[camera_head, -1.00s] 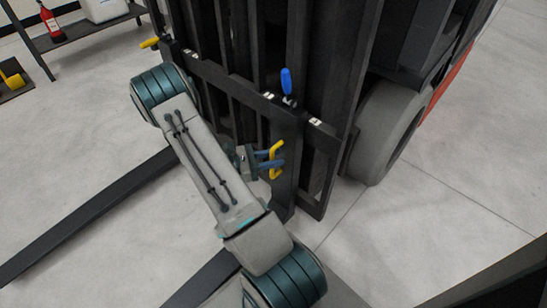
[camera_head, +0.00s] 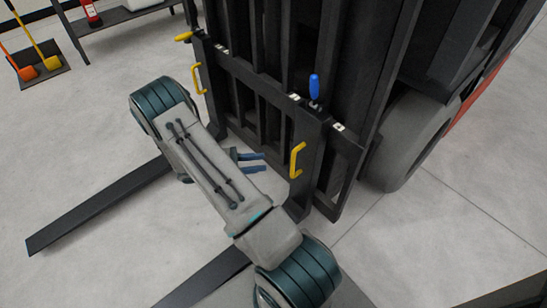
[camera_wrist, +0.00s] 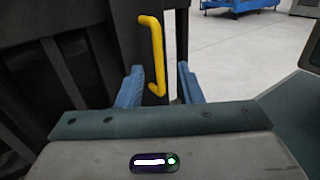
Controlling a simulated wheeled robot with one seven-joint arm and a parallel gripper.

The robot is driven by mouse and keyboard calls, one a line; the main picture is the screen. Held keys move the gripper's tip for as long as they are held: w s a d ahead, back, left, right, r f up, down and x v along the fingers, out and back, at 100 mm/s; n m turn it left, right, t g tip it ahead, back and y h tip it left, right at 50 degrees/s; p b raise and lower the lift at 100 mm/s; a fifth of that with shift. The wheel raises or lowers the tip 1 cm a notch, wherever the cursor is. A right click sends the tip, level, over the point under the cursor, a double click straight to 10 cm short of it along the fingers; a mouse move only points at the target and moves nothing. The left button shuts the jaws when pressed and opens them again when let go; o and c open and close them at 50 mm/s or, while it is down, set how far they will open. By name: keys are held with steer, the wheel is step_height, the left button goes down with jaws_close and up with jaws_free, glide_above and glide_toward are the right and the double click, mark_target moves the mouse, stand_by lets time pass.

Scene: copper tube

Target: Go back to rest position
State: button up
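My gripper (camera_head: 254,162) shows in the head view as two blue fingers sticking out past my grey arm link. It is open and empty, just left of the yellow handle (camera_head: 297,160) on the right of the black forklift carriage (camera_head: 262,88). In the wrist view the gripper (camera_wrist: 160,86) has its two blue fingers spread apart. There the yellow handle (camera_wrist: 154,50) stands upright beyond them, nearer the left finger, and appears apart from both. Most of the gripper body is hidden behind my arm in the head view.
A second yellow handle (camera_head: 198,78) and a blue-topped lever (camera_head: 314,88) are on the carriage. A black fork (camera_head: 100,203) extends low to the left. The forklift wheel (camera_head: 412,140) is at right. A shelf (camera_head: 122,15) and cleaning tools (camera_head: 36,58) stand at back left.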

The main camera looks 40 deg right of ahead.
steer(key=shift+v, duration=0.85)
steer(key=s+a+r+m+t+y+p, duration=0.4)
steer(key=r+p, duration=0.6)
steer(key=r, duration=0.8)
steer(key=s+a+r+m+t+y+p, duration=0.3)
steer(key=r+p, duration=0.8)
steer(key=r, duration=0.8)
steer(key=s+a+r+m+t+y+p, duration=0.4)
steer(key=s+a+r+y+p, duration=0.3)
steer(key=r, duration=1.1)
steer(key=m+y+p, duration=0.1)
steer(key=p, duration=0.2)
steer(key=shift+a+r+t+y, duration=0.15)
steer(key=shift+t+y, duration=0.15)
steer(key=shift+y, duration=0.1)
steer(key=shift+s, duration=0.15)
